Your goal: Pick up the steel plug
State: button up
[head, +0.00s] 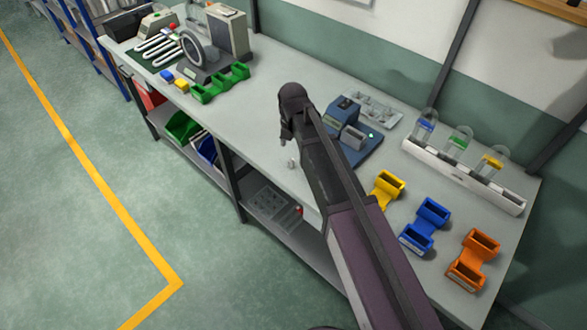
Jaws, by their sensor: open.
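A small pale grey metallic piece (292,163), which looks like the steel plug, is on the grey workbench (262,122) near its front edge, just left of my arm. It is too small to make out its shape. My arm reaches in from the bottom right, and my gripper (285,139) points down over the bench, a little behind the piece in the picture. The gripper is open and appears empty. The fingers are small and partly hidden by my dark wrist. I cannot tell their height above the bench.
A blue machine (343,110) stands behind my arm. A clear tray (372,108) lies behind it. A white rack (464,177) holds clear bags. Yellow (388,187), blue (425,226) and orange (473,260) holders stand right. A green holder (220,84) and grey machine (228,32) stand left.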

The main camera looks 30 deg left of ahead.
aim_at(291, 161)
jog(key=shift+f+b, duration=1.3)
jog(key=shift+f, duration=0.3)
jog(key=shift+f, duration=0.1)
jog(key=f+b, duration=0.5)
jog(key=shift+a, duration=0.3)
grip_shut()
